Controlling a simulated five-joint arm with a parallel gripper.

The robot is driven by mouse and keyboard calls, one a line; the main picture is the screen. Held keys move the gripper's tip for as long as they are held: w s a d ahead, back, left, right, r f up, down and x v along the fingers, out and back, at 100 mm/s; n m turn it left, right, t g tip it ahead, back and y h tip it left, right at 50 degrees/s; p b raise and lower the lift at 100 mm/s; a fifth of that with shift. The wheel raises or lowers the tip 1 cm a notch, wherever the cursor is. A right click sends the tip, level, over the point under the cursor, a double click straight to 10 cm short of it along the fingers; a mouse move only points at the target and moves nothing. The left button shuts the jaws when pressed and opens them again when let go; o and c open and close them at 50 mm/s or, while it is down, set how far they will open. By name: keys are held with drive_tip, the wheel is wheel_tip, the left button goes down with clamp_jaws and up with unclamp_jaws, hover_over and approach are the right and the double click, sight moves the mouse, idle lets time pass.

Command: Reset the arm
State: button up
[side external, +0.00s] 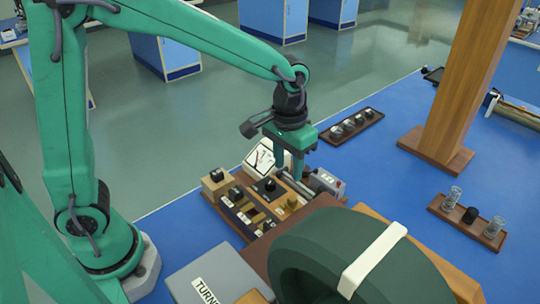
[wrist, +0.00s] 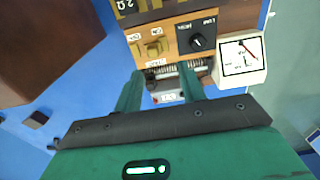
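My green gripper (side external: 289,172) hangs pointing down over the back part of a brown instrument board (side external: 238,222). Its two fingers stand apart, and I see nothing held between them. In the wrist view my gripper (wrist: 160,76) shows the same gap, with a ribbed metal part and a small grey box (wrist: 167,97) visible beyond it. A white dial meter (wrist: 240,56) lies to the right of the fingers in that view. A black knob (wrist: 197,42) on a wooden panel is above them. Whether the fingertips touch anything is unclear.
A large dark green rounded housing (side external: 330,250) stands in front of the board. A wooden post (side external: 462,90) rises at the right.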

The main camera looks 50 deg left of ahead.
drive_tip(key=s+a+r+t, duration=0.2)
drive_tip(key=s+a+r, duration=0.2)
drive_tip(key=s+a, duration=0.2)
drive_tip(key=s+a+r+t, duration=0.3)
drive_tip(key=s+a+r, duration=0.2)
drive_tip(key=s, duration=0.4)
drive_tip(key=shift+a, duration=0.5)
drive_tip(key=shift+s, duration=0.1)
idle(1.5)
